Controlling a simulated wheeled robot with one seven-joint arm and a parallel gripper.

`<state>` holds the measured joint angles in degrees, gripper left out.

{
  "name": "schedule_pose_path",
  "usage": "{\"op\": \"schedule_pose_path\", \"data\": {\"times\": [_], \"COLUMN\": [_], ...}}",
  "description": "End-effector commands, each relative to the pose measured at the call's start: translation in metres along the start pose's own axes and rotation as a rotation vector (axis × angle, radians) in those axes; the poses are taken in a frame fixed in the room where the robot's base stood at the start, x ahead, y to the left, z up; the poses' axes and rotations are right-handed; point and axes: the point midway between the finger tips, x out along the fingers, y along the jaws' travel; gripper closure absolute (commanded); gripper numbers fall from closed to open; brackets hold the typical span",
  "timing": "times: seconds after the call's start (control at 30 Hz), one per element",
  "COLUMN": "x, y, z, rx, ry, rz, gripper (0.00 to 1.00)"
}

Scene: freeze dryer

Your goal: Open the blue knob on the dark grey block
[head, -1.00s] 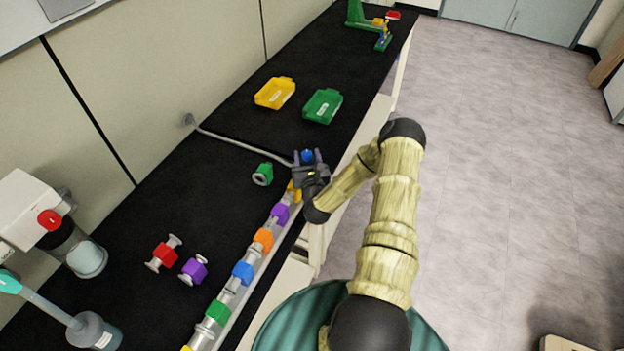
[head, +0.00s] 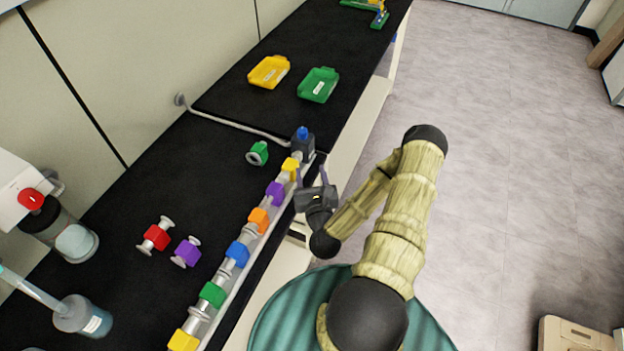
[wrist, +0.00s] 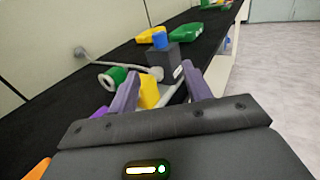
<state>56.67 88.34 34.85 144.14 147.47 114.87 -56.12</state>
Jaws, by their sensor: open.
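The dark grey block (head: 304,146) stands on the black bench at the far end of the pipe row, with the blue knob (head: 302,132) on its top. In the wrist view the blue knob (wrist: 160,39) and the dark grey block (wrist: 162,60) show ahead, beyond my fingers. My gripper (head: 311,174) is open and empty, on the near side of the block and apart from it. Its two purple-grey fingers (wrist: 159,80) frame the yellow piece next to the block in the wrist view.
A pipe row with several coloured pieces, one a yellow piece (head: 290,168), runs along the bench edge. A loose green fitting (head: 258,153) lies left of the block. A grey hose (head: 236,124) joins near it. Yellow (head: 268,72) and green (head: 319,84) trays lie farther back.

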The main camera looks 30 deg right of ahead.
Motion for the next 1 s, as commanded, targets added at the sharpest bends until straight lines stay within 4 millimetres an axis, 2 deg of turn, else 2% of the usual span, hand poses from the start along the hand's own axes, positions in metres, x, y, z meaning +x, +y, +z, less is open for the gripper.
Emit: {"op": "schedule_pose_path", "data": {"times": [0.2,0.57,0.67,0.77,1.0], "x": [-0.01,-0.008,0.001,0.019,0.065], "y": [-0.001,-0.001,-0.004,-0.01,-0.033], "z": [0.002,0.003,0.007,0.015,0.045], "rx": [0.002,0.006,0.041,0.113,0.274], "ry": [-0.006,-0.016,-0.068,-0.175,-0.472], "rz": [-0.004,-0.001,0.008,0.045,0.324], "gripper": [0.51,0.51,0.51,0.51,0.51]}}
